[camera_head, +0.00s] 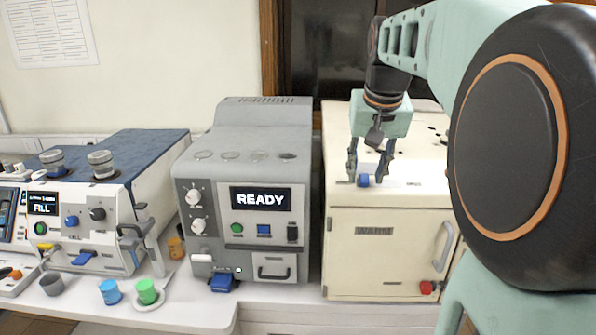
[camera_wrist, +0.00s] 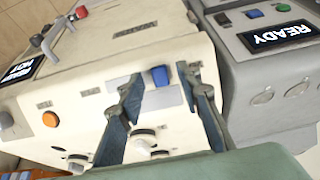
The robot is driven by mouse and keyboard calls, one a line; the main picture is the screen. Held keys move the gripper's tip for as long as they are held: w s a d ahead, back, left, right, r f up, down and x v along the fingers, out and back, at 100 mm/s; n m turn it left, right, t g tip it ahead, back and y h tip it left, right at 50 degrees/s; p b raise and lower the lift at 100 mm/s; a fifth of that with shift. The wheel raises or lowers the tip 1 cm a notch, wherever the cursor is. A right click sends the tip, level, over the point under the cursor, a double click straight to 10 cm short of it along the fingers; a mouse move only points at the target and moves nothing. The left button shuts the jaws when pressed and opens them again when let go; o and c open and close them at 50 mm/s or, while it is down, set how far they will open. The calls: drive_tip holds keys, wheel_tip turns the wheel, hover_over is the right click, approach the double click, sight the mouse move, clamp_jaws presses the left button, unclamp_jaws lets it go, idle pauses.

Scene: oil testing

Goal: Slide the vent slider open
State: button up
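The vent slider appears as a small blue knob (camera_head: 363,181) on the front top edge of the cream oven-like box (camera_head: 374,262). In the wrist view the blue knob (camera_wrist: 160,76) sits at the end of a pale grey strip (camera_wrist: 164,98) on the box's top. My gripper (camera_head: 367,181) is above the box, pointing down. Its fingers are open, one on each side of the knob. In the wrist view the fingertips of my gripper (camera_wrist: 159,75) show a gap on both sides of the knob. Whether they reach down to its full depth is hard to tell.
The grey machine (camera_head: 243,215) showing READY stands close to the left of the box. Another machine (camera_head: 92,205) showing FILL is farther left. The box front has a handle (camera_head: 444,246) and a red knob (camera_head: 427,287).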

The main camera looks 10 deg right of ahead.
drive_tip(key=shift+w+f, duration=0.25)
drive_tip(key=shift+f, duration=0.4)
clamp_jaws()
